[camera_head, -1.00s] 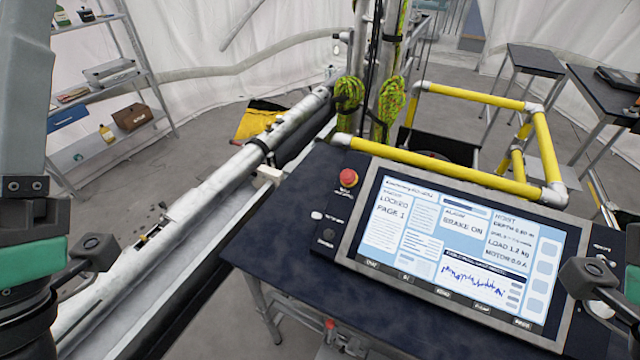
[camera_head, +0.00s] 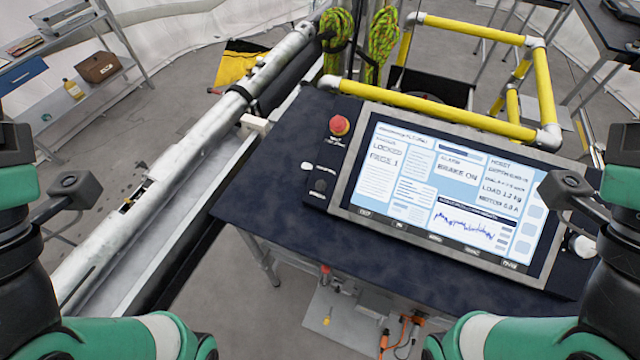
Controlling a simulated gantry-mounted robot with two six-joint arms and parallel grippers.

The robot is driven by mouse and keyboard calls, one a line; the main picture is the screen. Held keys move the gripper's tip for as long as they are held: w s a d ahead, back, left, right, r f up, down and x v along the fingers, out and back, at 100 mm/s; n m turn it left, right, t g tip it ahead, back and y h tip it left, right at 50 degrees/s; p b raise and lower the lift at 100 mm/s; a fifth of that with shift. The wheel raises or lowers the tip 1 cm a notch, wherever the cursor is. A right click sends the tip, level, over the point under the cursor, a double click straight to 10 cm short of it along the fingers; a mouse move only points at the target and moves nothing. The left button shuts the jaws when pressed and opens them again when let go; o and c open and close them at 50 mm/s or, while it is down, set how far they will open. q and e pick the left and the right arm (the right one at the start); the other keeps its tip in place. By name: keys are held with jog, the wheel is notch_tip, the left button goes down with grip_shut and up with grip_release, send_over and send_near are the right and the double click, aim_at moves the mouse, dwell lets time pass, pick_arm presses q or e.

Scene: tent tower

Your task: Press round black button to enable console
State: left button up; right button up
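On the strip left of the screen, a round black button (camera_head: 320,186) sits lowest, below a small white button (camera_head: 307,167) and a red mushroom button (camera_head: 340,125). Parts of my two arms show at the left and right edges, apart from the console. No fingertips of either gripper are in view.
A white knob (camera_head: 584,246) is at the console's right end. Yellow railings (camera_head: 450,112) stand behind it. A long metal tube (camera_head: 180,150) runs along the table's left. The table top (camera_head: 270,205) left of the console is bare.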

pick_arm(q)
grip_shut()
dwell(1.5)
